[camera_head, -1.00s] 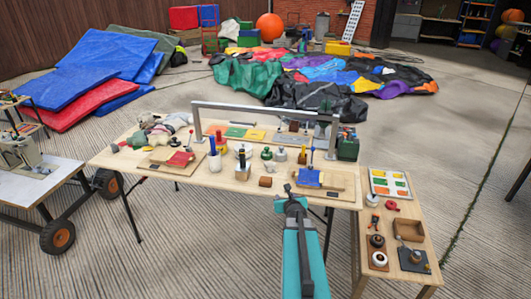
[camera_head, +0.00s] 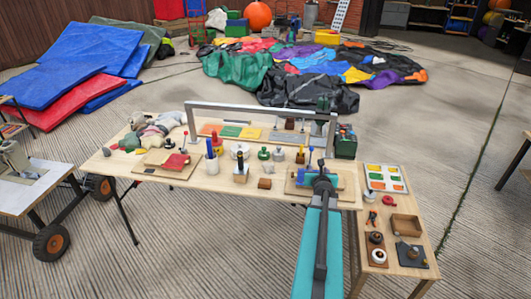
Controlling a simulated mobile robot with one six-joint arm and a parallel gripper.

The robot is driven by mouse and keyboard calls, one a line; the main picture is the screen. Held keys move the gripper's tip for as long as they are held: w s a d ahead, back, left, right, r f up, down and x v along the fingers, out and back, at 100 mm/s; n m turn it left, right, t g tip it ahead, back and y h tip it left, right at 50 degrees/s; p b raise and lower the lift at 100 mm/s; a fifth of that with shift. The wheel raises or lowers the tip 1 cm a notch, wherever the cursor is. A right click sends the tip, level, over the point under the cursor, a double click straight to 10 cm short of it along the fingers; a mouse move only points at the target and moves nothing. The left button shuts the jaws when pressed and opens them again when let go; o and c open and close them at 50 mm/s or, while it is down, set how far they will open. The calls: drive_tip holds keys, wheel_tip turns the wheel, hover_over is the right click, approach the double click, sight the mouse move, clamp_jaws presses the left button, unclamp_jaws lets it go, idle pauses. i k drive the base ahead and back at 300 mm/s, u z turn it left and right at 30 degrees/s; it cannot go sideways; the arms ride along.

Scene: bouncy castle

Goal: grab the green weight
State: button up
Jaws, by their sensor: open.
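A small dark green weight (camera_head: 264,153) with a knob on top stands upright on the wooden table (camera_head: 215,180), near its middle. Another small greenish knobbed piece (camera_head: 279,154) stands just right of it. My gripper (camera_head: 320,167) is at the front right of the table, over the board with the blue cloth. It is right of the green weight and apart from it. The jaws are open, small in the view and seem empty. My arm hides part of the board and the table's front edge.
A grey metal frame (camera_head: 262,109) spans the back of the table. A side table (camera_head: 393,284) is at right.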

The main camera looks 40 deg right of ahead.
sight(264, 154)
drive_tip(key=i, duration=1.25)
drive_tip(key=u, duration=0.05)
